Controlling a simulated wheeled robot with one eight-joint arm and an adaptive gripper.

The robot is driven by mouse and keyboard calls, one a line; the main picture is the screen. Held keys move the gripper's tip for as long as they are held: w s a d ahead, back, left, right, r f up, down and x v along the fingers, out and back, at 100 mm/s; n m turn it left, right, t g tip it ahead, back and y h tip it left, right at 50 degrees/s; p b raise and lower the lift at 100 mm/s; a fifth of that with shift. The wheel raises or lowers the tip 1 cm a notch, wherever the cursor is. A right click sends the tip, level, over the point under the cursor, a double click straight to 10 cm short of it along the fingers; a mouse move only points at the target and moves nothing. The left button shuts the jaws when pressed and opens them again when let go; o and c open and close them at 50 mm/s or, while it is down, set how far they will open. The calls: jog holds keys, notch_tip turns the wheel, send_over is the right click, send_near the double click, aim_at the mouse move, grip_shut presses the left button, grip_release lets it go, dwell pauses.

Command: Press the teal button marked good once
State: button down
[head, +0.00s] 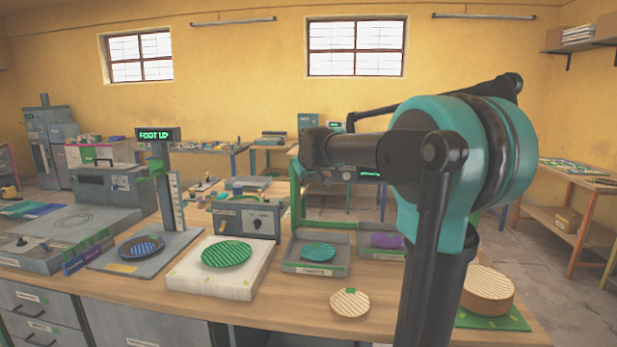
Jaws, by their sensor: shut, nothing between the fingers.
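I cannot make out a teal button marked good in the head view. A grey control box (243,217) on the bench has pale labels and a dark round knob, but its lettering is too small to read. A post at the left carries a display (157,134) that reads "FOOT UP" in green. My arm's large teal joint and black links fill the right middle and hide part of the bench and the things behind it. I cannot make out my gripper's fingers.
A green-striped disc (227,253) lies on a white block (204,284). A blue-striped disc (142,247) lies below the display. Grey trays hold a teal disc (318,252) and a purple piece (386,241). A striped round piece (349,303) lies near the front edge, and a thicker one (488,291) stands right.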

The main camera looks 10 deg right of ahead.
jog(key=w+d, duration=0.2)
jog(key=w, duration=0.4)
jog(key=shift+w, duration=0.15)
dwell(1.4)
jog(key=shift+w+d, duration=0.15)
jog(key=shift+w, duration=0.1)
jog(key=shift+w+d, duration=0.1)
jog(key=shift+w, duration=0.3)
dwell(0.7)
jog(key=shift+s, duration=0.1)
jog(key=shift+s+a, duration=0.25)
jog(key=shift+s, duration=0.45)
jog(key=shift+s+a, duration=0.25)
jog(key=shift+s, duration=0.55)
jog(key=shift+s+a, duration=0.25)
jog(key=shift+s, duration=0.55)
jog(key=shift+s+a, duration=0.25)
jog(key=shift+s, duration=0.55)
